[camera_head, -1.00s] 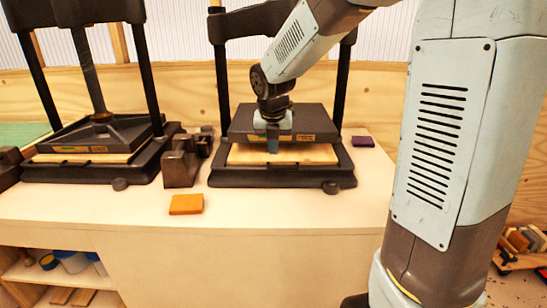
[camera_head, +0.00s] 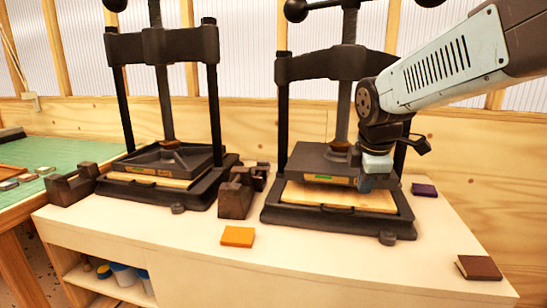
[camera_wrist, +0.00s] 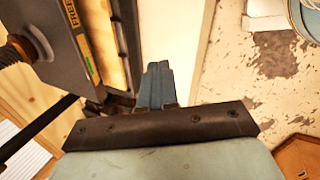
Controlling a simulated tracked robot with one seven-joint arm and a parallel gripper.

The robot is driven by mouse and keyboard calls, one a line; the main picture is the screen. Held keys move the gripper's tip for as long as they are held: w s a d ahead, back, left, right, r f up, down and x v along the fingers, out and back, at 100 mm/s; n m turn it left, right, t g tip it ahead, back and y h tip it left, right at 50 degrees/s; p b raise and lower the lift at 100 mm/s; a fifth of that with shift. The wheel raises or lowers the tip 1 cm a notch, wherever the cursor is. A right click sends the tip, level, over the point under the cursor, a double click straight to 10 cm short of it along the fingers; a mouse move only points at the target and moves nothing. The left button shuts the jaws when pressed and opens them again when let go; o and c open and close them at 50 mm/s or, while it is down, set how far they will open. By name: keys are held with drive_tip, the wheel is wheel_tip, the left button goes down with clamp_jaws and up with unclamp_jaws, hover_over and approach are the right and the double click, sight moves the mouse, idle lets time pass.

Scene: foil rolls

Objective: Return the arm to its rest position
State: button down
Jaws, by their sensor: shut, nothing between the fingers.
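My gripper (camera_head: 366,183) is at the front right of the right-hand press (camera_head: 320,160), just by the edge of its dark upper plate. The arm reaches in from the upper right of the head view. In the wrist view the blue fingers (camera_wrist: 157,84) are together with nothing between them. The press's plate (camera_wrist: 62,40) is close at the left of that view. Whether the gripper touches the press cannot be told.
A second press (camera_head: 165,165) stands at the left. An orange block (camera_head: 237,237) lies at the front of the bench (camera_head: 330,265), a purple block (camera_head: 424,190) right of the press, a brown block (camera_head: 479,268) at the right corner. Dark blocks (camera_head: 237,195) stand between the presses.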

drive_tip(key=s+d+m+t, duration=0.1)
drive_tip(key=s+d+m, duration=0.2)
drive_tip(key=s+m, duration=1)
drive_tip(key=r+m, duration=0.1)
drive_tip(key=m, duration=0.3)
drive_tip(key=shift+y, duration=0.4)
